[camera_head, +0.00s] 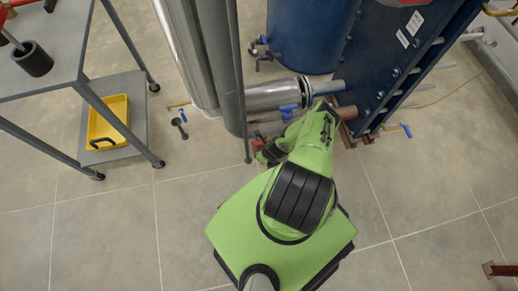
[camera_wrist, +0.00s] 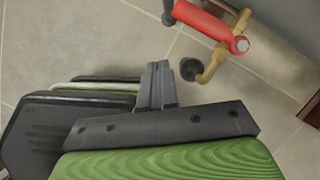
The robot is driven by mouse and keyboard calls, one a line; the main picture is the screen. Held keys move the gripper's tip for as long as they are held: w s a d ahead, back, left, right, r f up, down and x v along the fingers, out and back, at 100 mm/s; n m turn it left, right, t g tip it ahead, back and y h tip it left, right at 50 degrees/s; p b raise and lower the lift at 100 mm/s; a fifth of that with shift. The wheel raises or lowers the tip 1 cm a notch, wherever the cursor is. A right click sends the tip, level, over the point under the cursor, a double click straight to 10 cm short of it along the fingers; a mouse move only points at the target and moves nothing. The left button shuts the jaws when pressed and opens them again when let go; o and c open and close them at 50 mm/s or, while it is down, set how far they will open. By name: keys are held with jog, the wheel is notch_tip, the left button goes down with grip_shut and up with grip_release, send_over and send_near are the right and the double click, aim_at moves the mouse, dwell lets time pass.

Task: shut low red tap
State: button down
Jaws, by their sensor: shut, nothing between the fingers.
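The red tap (camera_wrist: 207,20) shows at the top of the wrist view, with a long red lever bolted onto a brass-coloured body (camera_wrist: 228,50). A small red part, likely its lever, peeks out beside my gripper in the head view (camera_head: 258,142); the rest is hidden by my arm. My gripper (camera_wrist: 157,68) is shut and empty. In the wrist view its fingertips lie below and left of the tap, with floor showing between them. In the head view my gripper (camera_head: 268,153) is low, near the pipes.
Blue-handled taps (camera_head: 288,107) sit on pipes nearby. A silver pipe (camera_head: 270,94) runs to the dark blue plate exchanger (camera_head: 385,60). A blue tank (camera_head: 305,35) stands behind. A grey cart (camera_head: 85,85) with a yellow tray (camera_head: 107,122) is left. Front floor is clear.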

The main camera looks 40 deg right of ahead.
jog(key=a+p+v, duration=0.2)
jog(key=p+v, duration=0.3)
jog(key=v, duration=0.4)
jog(key=shift+r, duration=0.5)
jog(key=shift+w, duration=0.1)
